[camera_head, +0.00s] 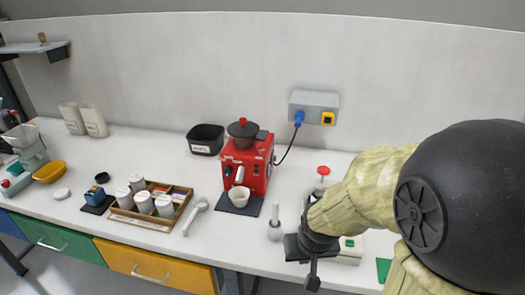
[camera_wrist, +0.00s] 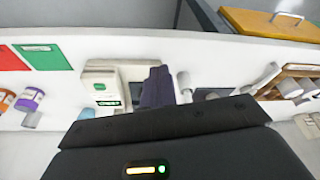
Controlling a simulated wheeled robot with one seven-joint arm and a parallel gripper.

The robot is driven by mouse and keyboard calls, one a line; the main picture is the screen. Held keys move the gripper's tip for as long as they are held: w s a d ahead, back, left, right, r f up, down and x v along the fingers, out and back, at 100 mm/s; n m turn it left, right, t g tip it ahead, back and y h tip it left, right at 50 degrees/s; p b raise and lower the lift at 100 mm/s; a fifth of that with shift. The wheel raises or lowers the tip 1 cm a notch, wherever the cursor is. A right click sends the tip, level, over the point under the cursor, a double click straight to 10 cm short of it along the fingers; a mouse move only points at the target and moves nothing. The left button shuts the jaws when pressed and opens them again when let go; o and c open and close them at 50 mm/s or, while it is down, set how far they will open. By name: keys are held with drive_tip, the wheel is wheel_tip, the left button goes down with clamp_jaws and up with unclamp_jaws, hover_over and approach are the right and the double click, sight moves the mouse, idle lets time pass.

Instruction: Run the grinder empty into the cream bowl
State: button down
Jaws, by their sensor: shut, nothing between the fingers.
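The red grinder (camera_head: 257,160) stands upright at the back middle of the white counter, with a dark lidded hopper (camera_head: 242,130) on top. The small cream bowl (camera_head: 239,197) sits at the grinder's front, on a dark mat (camera_head: 228,208); I cannot see into it. My gripper (camera_head: 312,284) is shut and empty, to the right of the grinder and bowl and near the counter's front edge. Its dark fingers show in the wrist view (camera_wrist: 158,86), in front of a pale device with a lit green display (camera_wrist: 112,88). Neither grinder nor bowl is clear in the wrist view.
A grey wall box (camera_head: 313,103) holds a blue plug (camera_head: 298,118) with a cable to the grinder. A wooden tray (camera_head: 168,205) with several white jars, a black bin (camera_head: 205,140) and a pale spoon-like tool (camera_head: 196,215) lie left. A grey pestle-like object (camera_head: 275,226) stands near my gripper.

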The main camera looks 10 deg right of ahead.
drive_tip(key=w+d+r+m+t+y+b, duration=0.1)
drive_tip(key=w+m+t+y+b, duration=0.1)
drive_tip(key=w+m+t+y, duration=0.2)
drive_tip(key=w+d+r+m+t+y+b, duration=0.1)
drive_tip(key=w+m+t+y+b, duration=0.2)
drive_tip(key=w, duration=1.8)
drive_tip(key=m+t+y, duration=0.1)
drive_tip(key=m+t, duration=0.2)
drive_tip(key=t, duration=0.4)
drive_tip(key=shift+m+t+y+b, duration=0.3)
drive_tip(key=shift+b, duration=0.05)
drive_tip(key=shift+r, duration=0.15)
drive_tip(key=p, duration=0.4)
approach(261, 148)
drive_tip(key=x, duration=0.7)
